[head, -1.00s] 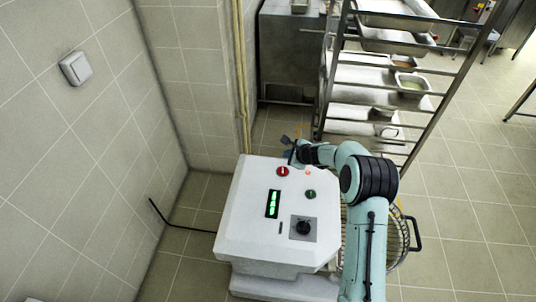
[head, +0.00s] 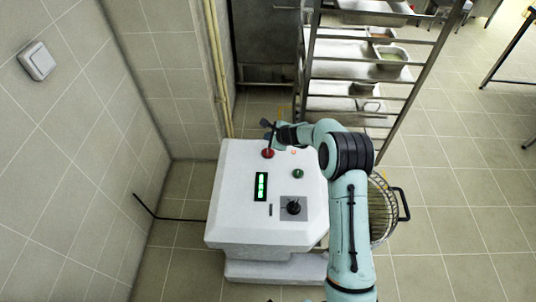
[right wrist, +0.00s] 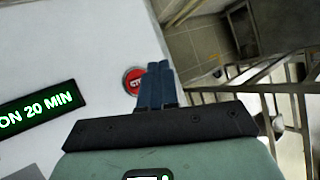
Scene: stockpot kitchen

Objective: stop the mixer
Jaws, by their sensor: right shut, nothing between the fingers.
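The mixer's white control housing (head: 232,215) stands at the centre of the head view. On its top are a red button (head: 267,154), a green button (head: 298,174), a black knob (head: 293,207) and a lit green display (head: 261,187). In the right wrist view the display (right wrist: 38,107) reads "ON 20 MIN". The red stop button (right wrist: 135,80) shows there just left of my right gripper (right wrist: 160,70), whose blue fingers are together and empty. In the head view my right gripper (head: 267,129) is at the housing's far edge, by the red button. I cannot tell whether they touch. My left gripper is out of view.
A metal rack (head: 345,62) with trays stands behind the mixer. A wire guard (head: 380,210) with a black handle is at the mixer's right. A tiled wall with a switch (head: 37,61) is on the left. A black cable (head: 180,219) runs left. Floor at right is open.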

